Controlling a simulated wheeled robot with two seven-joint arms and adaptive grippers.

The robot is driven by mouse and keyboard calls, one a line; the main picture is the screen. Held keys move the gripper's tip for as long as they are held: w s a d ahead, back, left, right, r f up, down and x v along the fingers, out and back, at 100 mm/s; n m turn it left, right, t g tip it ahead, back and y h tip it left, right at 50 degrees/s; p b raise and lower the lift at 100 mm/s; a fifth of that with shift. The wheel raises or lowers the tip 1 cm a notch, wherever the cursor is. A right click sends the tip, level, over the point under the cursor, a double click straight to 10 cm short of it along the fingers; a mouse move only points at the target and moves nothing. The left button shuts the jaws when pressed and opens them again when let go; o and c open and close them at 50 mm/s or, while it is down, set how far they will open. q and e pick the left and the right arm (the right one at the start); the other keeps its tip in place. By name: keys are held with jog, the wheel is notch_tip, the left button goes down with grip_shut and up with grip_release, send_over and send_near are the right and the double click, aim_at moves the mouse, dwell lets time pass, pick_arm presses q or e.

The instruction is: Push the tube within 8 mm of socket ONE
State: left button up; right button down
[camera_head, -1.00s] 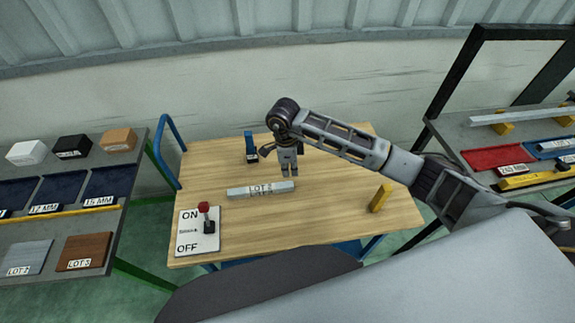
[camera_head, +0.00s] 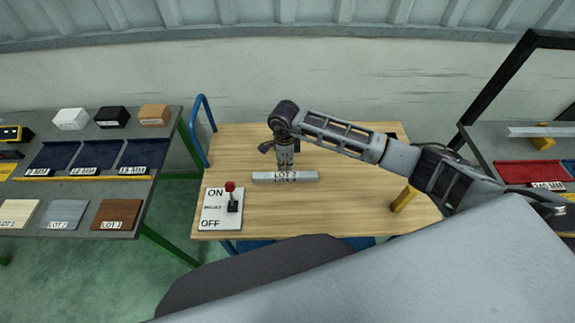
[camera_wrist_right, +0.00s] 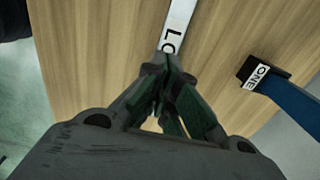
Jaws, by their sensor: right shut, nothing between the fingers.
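The tube (camera_head: 300,178), a grey square bar labelled LOT 2, lies flat across the middle of the table. My right gripper (camera_head: 285,168) points down just behind the tube's middle in the head view. It is shut and empty. In the right wrist view the shut fingertips (camera_wrist_right: 165,68) overlap the tube (camera_wrist_right: 180,22) and hide part of its label; whether they touch it is unclear. Socket ONE (camera_wrist_right: 265,72), a black block with a white ONE label on a blue bar, stands to the right, apart from the tube. In the head view my gripper and arm hide it. My left gripper is not in view.
An ON/OFF board (camera_head: 216,218) with a red-knobbed lever (camera_head: 231,190) stands at the table's front left. A yellow piece (camera_head: 404,199) is at the right. Shelves with blocks and trays (camera_head: 100,157) flank the table. Table space right of the tube is clear.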

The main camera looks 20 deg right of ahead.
aim_at(286, 177)
jog(key=shift+f, duration=0.1)
dwell(0.4)
jog(key=shift+f+b, duration=1.65)
jog(key=shift+f, duration=1.15)
jog(key=shift+s+f, duration=0.1)
jog(key=shift+f, duration=0.05)
